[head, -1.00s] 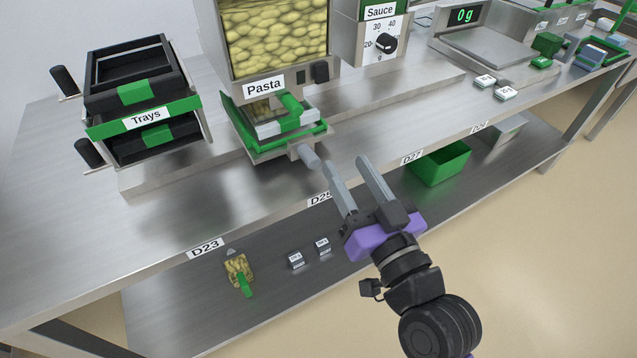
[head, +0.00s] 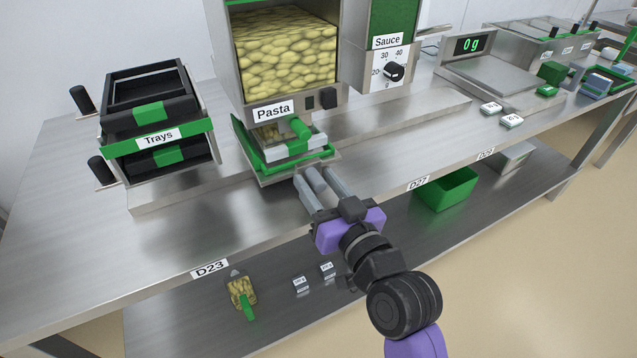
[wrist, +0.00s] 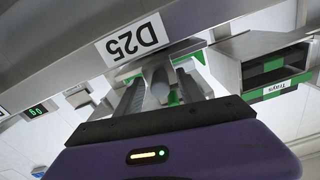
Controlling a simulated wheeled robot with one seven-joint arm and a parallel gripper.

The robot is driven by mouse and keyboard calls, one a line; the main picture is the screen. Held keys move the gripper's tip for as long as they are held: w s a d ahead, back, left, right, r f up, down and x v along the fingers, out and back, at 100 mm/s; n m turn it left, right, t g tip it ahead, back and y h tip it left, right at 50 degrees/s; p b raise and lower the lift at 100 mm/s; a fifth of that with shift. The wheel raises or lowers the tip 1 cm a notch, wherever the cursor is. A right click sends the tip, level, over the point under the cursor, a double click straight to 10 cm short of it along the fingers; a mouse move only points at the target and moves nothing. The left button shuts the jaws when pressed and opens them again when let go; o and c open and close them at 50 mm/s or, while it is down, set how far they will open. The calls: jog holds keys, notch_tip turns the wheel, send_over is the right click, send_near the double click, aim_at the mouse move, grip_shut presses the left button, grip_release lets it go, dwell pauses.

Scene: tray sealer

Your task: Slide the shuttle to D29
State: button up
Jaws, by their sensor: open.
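The shuttle (head: 270,170) is a metal carriage with a green frame, under the Pasta dispenser (head: 285,65). A green-handled, pale-edged piece rests on it. Its grey rounded handle (head: 316,180) points toward me. My gripper (head: 318,174) is open, with one finger on each side of the handle. The wrist view, upside down, also shows the handle (wrist: 161,84) between the fingers; I cannot tell whether either finger touches it. The D25 label (wrist: 132,40) is close by on the table edge. A small label that looks like D29 (head: 485,154) is farther right along the edge.
Left are the black trays (head: 150,115) in their rack and the D23 label (head: 209,269). Right are the Sauce unit (head: 388,60), a scale (head: 487,75) and small labelled blocks (head: 511,121). A green bin (head: 447,188) is on the lower shelf.

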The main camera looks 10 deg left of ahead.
grip_shut()
dwell(1.4)
